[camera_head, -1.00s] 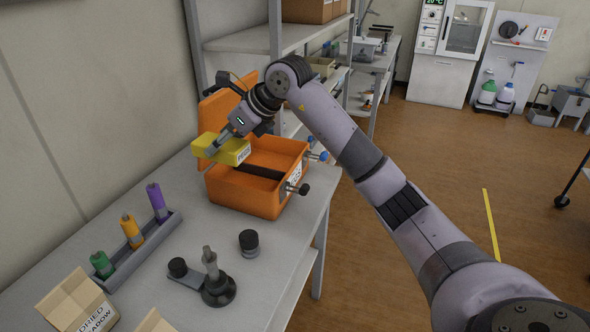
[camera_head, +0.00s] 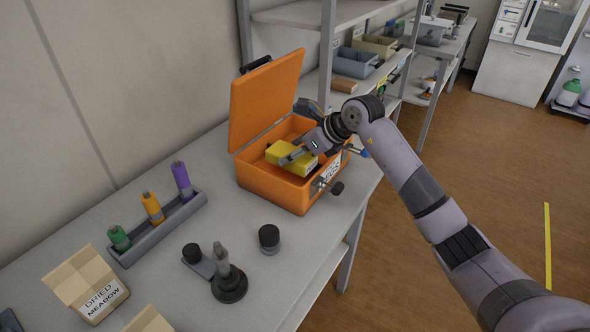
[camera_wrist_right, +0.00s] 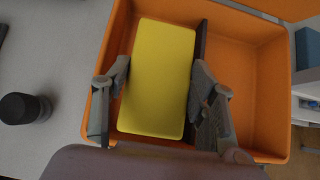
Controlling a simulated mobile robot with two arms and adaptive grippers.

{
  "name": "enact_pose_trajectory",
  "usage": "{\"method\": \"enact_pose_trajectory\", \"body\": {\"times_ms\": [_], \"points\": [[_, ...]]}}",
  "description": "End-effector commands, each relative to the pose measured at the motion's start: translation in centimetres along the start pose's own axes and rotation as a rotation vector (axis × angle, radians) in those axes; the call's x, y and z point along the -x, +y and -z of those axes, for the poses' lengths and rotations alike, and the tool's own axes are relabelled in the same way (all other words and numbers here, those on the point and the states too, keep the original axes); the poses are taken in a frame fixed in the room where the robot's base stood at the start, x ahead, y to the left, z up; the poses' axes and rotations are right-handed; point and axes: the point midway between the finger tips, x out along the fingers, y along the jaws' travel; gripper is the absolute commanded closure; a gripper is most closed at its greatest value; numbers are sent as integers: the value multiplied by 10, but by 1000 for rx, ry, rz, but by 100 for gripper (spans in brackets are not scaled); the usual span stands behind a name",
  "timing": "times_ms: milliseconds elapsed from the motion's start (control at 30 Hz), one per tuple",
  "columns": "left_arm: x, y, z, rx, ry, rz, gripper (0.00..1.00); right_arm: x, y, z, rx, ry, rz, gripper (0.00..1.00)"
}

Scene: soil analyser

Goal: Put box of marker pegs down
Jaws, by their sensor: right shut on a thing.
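The box of marker pegs is a yellow block (camera_head: 289,158) with a white label, held inside or just above the left part of an open orange case (camera_head: 272,188). My right gripper (camera_head: 291,157) is shut on it. In the right wrist view the yellow box (camera_wrist_right: 158,78) lies between the two fingers of the right gripper (camera_wrist_right: 160,98), left of a dark divider (camera_wrist_right: 200,50) in the orange case (camera_wrist_right: 270,95). I cannot tell whether the box touches the case floor. My left gripper is not in view.
The orange lid (camera_head: 264,98) stands open at the back of the case. A rack (camera_head: 160,229) of coloured tubes, a black-based instrument (camera_head: 229,284), a black-capped jar (camera_head: 269,239) and a cardboard box (camera_head: 88,284) share the bench. Shelves (camera_head: 300,15) stand behind.

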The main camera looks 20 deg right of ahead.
Motion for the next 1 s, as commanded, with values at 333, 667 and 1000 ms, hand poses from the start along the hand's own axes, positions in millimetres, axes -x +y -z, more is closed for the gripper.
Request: {"method": "enact_pose_trajectory", "body": {"times_ms": [333, 667, 1000], "points": [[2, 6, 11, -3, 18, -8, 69, -23, 0, 23, -2, 0, -1, 84], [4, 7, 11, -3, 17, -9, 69, -44, 0, 44, 1, -3, 1, 84], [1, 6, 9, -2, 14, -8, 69, -46, 0, 46, 1, 0, 0, 41]]}}
